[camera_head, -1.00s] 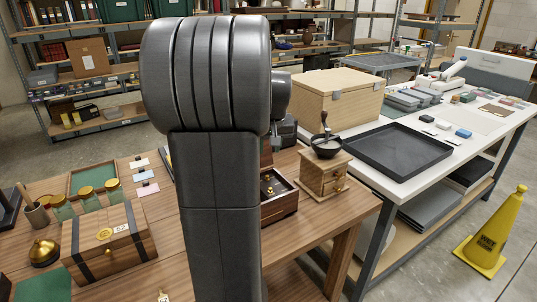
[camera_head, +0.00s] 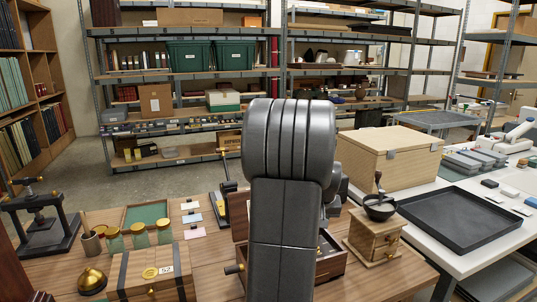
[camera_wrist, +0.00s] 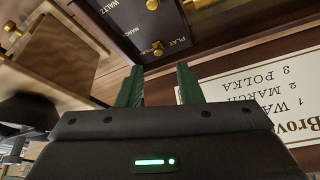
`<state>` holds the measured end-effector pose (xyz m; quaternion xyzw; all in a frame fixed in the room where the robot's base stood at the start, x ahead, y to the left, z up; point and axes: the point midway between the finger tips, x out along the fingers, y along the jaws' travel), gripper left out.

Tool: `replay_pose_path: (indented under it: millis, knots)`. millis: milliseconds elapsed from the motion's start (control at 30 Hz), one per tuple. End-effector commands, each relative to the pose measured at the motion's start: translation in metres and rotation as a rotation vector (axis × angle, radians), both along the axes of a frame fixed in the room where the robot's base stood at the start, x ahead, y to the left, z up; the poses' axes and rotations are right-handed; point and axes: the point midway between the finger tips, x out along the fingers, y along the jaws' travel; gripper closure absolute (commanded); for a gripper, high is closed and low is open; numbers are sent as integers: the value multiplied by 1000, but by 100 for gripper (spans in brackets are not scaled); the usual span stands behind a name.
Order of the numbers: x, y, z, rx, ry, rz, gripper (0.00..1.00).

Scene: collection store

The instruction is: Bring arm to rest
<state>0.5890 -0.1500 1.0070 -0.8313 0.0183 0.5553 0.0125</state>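My arm stands upright in the middle of the head view and hides my gripper there. In the wrist view my gripper (camera_wrist: 158,82) shows two green fingers held apart, with nothing between them. Beyond the fingertips is a dark panel (camera_wrist: 125,22) with brass knobs and the words WALTZ, MARCH and PLAY. A white printed card (camera_wrist: 262,88) lies to the right of the fingers on brown wood. I cannot tell whether the fingers touch anything. In the head view, a dark wooden box (camera_head: 331,266) is partly hidden behind my arm.
A wooden grinder (camera_head: 374,241) stands right of my arm, close by. A banded chest (camera_head: 152,275), brass bell (camera_head: 91,279) and black press (camera_head: 42,226) stand on the left. A black tray (camera_head: 460,218) and pale wooden crate (camera_head: 390,157) occupy the right table. Shelving lines the back.

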Motion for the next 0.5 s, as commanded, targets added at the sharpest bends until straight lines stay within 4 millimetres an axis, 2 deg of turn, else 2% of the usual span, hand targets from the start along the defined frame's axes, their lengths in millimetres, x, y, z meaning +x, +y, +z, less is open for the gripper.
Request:
replay_pose_path:
  millis: [100, 300, 500]
  knots:
    - [8, 0, -21, 1, 4, 0, 67]
    - [18, -1, -44, 0, 3, 0, 67]
    - [5, -6, -43, -1, 0, 0, 67]
